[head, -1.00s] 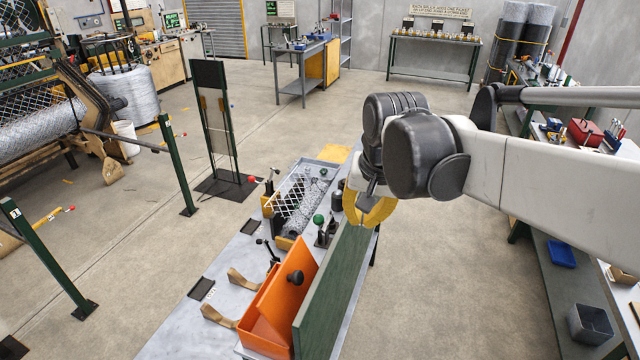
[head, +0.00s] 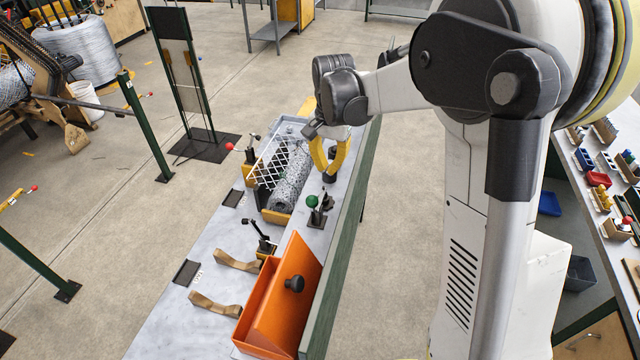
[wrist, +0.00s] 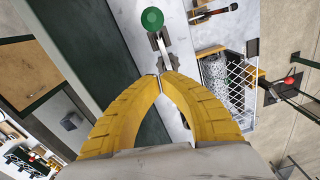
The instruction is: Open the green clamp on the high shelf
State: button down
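The green clamp, a small toggle clamp with a green ball knob (head: 312,201), stands on the long grey shelf (head: 215,250) beside the wire-mesh fixture. In the wrist view the green knob (wrist: 152,20) and its metal lever lie just beyond my fingertips. My gripper (head: 328,181) has curved yellow fingers and hangs over the shelf, slightly behind and right of the clamp. In the wrist view its tips (wrist: 161,76) meet, with nothing visible between them. The clamp's base is partly hidden by the fingertips there.
A tray with a mesh roll (head: 290,180) stands left of the clamp. A red-knobbed clamp (head: 245,148) and a black-handled clamp (head: 260,235) are nearby. An orange bin (head: 285,300) stands in front. A green side board (head: 345,235) borders the shelf's right edge.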

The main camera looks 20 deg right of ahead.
jog(key=shift+s+a+f+p, duration=0.2)
jog(key=shift+s+a+f, duration=0.45)
jog(key=shift+s+f, duration=0.2)
jog(key=shift+s+a+f+p, duration=0.2)
jog(key=shift+s+a+f, duration=0.45)
jog(key=shift+s+f, duration=0.15)
jog(key=shift+a, duration=0.1)
jog(key=shift+s+a+t+b, duration=0.15)
jog(key=shift+s+t+b, duration=0.15)
